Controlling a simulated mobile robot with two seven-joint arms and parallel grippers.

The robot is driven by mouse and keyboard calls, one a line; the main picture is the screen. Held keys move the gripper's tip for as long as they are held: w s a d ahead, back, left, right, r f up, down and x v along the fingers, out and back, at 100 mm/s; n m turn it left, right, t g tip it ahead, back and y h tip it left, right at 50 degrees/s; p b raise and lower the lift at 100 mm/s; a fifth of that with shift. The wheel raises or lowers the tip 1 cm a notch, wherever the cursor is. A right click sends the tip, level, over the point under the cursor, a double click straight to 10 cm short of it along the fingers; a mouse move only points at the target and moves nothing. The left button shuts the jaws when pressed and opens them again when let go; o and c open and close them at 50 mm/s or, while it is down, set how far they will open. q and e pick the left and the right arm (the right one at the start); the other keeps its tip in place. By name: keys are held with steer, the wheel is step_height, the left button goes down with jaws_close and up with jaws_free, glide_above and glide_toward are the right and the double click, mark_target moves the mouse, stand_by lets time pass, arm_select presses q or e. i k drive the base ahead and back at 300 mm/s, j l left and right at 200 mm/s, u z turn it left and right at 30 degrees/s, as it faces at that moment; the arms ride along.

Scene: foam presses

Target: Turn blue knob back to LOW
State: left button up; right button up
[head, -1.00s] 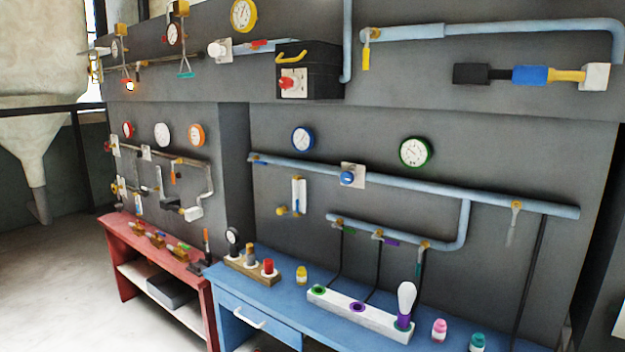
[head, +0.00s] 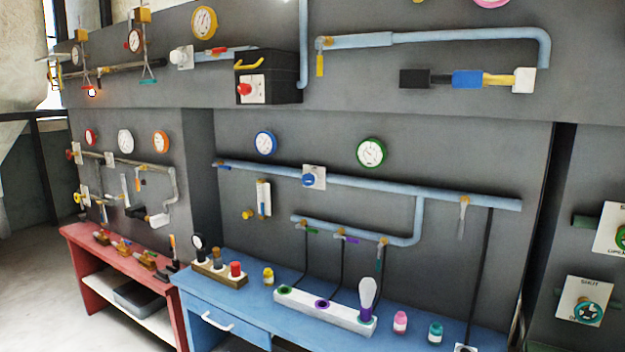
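The blue knob (head: 308,180) sits on a square white plate (head: 320,171) on the upper light-blue pipe, at the middle of the head view. Its pointer and any LOW mark are too small to read. Nothing touches it. Neither of my grippers shows in the head view.
A blue bench (head: 240,290) with a drawer runs below the pipes, carrying a white socket block (head: 345,316), bottles and a wooden block (head: 222,276). A red bench (head: 90,246) stands left. Blue-rimmed (head: 265,143) and green-rimmed (head: 371,152) gauges hang above the pipe. White SHUT plates (head: 570,290) are at right.

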mark_target(307, 178)
steer(key=i, duration=1)
